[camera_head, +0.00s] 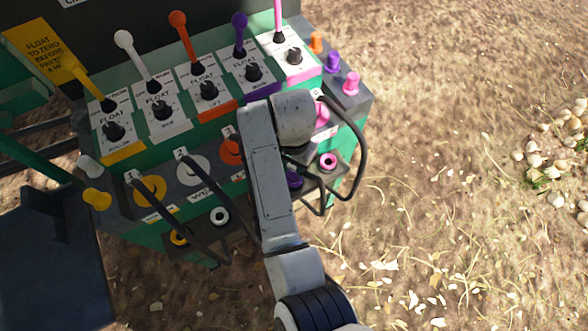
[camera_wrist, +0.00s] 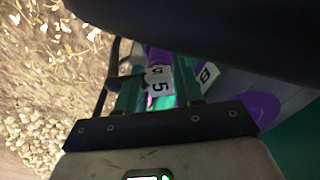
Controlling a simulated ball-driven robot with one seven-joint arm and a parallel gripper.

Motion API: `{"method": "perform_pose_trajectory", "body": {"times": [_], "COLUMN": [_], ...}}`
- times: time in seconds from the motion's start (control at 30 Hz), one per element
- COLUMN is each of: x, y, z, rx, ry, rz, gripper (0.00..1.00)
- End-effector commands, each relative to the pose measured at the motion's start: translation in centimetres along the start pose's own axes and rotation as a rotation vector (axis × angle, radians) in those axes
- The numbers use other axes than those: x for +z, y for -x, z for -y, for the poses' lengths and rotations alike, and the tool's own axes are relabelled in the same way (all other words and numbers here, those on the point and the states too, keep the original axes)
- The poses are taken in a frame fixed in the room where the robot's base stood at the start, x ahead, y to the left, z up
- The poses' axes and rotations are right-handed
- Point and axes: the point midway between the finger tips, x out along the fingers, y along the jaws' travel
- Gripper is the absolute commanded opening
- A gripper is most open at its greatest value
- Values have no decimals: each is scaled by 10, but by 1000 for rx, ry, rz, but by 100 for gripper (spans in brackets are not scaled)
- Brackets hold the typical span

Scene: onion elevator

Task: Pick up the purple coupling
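In the head view, my arm comes down over the front of the green control station. Its end is by the lower right couplings, and my fingertips are hidden there. A purple ring-shaped port (camera_head: 294,179) shows partly beside the arm, low on the front. In the wrist view, a purple cylindrical piece (camera_wrist: 158,58) with white tags marked 5 sits near the middle; it may be the purple coupling. Dark parts cross the top and bottom of that view.
A pink ring port (camera_head: 328,161) and a pink coupling (camera_head: 322,113) sit right of my arm. A black hose (camera_head: 361,145) loops there. Yellow (camera_head: 150,190), white (camera_head: 193,170) and orange (camera_head: 231,150) couplings are at left, with black hoses. Levers stand above. Open ground lies right.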

Motion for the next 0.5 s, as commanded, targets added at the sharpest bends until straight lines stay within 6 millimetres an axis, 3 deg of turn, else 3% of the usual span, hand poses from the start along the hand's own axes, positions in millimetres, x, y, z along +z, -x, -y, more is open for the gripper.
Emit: {"method": "perform_pose_trajectory", "body": {"times": [0.2,0.5], "x": [0,0], "y": [-26,-29], "z": [0,0], "rx": [1,0], "ry": [0,0], "rz": [0,-1], "gripper": [36,34]}}
